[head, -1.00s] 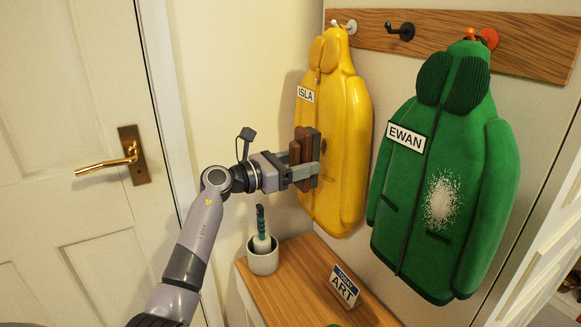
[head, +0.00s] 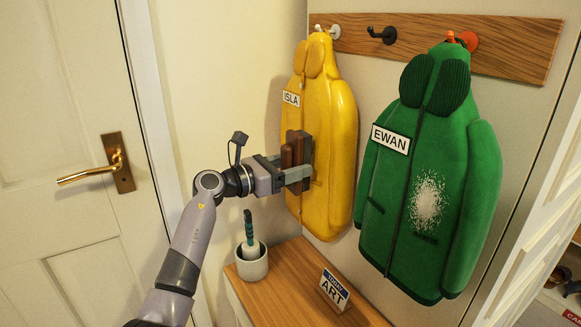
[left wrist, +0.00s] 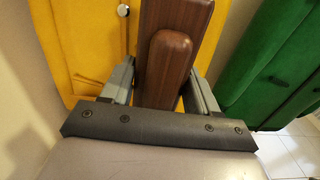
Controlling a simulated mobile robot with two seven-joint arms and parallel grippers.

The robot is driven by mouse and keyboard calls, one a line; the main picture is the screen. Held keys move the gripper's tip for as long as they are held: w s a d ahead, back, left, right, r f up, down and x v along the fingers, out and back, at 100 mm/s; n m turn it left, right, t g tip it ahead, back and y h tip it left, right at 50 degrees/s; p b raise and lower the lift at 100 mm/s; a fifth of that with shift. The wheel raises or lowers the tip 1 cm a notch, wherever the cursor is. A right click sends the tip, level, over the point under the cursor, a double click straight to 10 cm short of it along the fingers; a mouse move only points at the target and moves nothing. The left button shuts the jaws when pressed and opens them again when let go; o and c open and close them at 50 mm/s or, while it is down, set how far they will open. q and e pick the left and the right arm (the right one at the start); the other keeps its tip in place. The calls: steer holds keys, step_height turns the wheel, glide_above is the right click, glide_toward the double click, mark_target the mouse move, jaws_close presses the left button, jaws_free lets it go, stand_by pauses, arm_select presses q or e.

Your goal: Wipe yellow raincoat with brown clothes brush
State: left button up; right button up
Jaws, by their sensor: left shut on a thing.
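The yellow raincoat (head: 334,150), labelled ISLA, hangs from a white hook on the wall rail. It also fills the upper left of the left wrist view (left wrist: 72,45). My left gripper (head: 302,180) is shut on the brown clothes brush (head: 290,157), in front of the raincoat's lower middle. In the left wrist view the brush (left wrist: 170,60) stands between the two fingers. Its far face is hidden, so I cannot tell whether it touches the coat. My right gripper is not in view.
A green coat (head: 440,170) labelled EWAN, with a pale speckled patch (head: 427,202), hangs close on the right.

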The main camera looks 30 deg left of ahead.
mark_target(305, 162)
arm_select(q)
steer(key=shift+b+x, duration=0.6)
steer(key=shift+x, duration=1.1)
steer(key=shift+r, duration=0.1)
steer(key=shift+r+p, duration=1.7)
steer(key=shift+r, duration=0.35)
steer(key=shift+f, duration=0.1)
steer(key=shift+w+f+b, duration=0.15)
steer(key=shift+f+b, duration=1.85)
steer(key=shift+f, duration=0.05)
step_height(305, 162, up, 4)
steer(key=p, duration=0.3)
steer(key=shift+w+d, duration=0.1)
steer(key=shift+w, duration=0.05)
